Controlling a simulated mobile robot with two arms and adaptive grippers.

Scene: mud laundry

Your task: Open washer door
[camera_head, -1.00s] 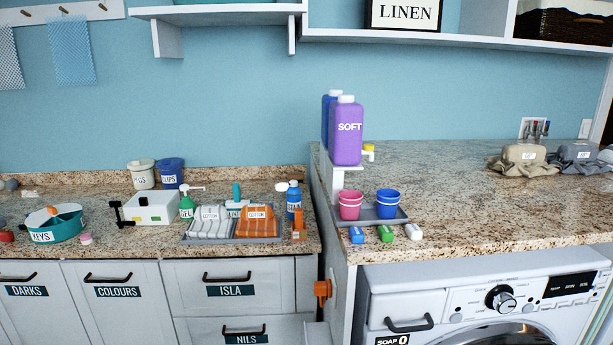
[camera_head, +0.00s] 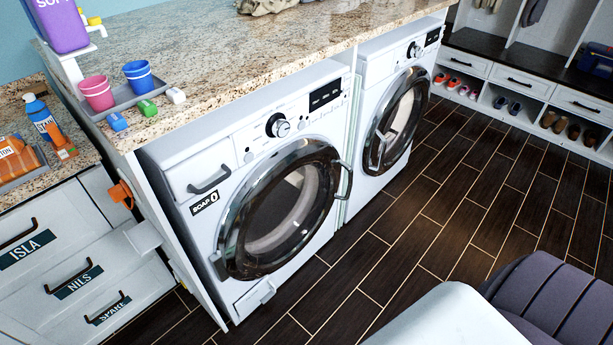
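The washer (camera_head: 232,160) is the nearer of two white front-loaders under the granite counter. It has a drawer labelled SOAP 0 and a dial. Its round door (camera_head: 285,208) has a dark glass centre and a glossy dark rim, and looks shut. A door handle (camera_head: 347,181) stands out at the door's right edge. A hinge-like fitting (camera_head: 217,265) shows at its lower left. Neither of my grippers is in view.
A second machine (camera_head: 395,110) stands to the right, its door handle on the left. Dark plank floor (camera_head: 450,220) lies open before both. Drawers (camera_head: 65,270) stand at left. Pink and blue cups (camera_head: 139,76) sit on a counter tray.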

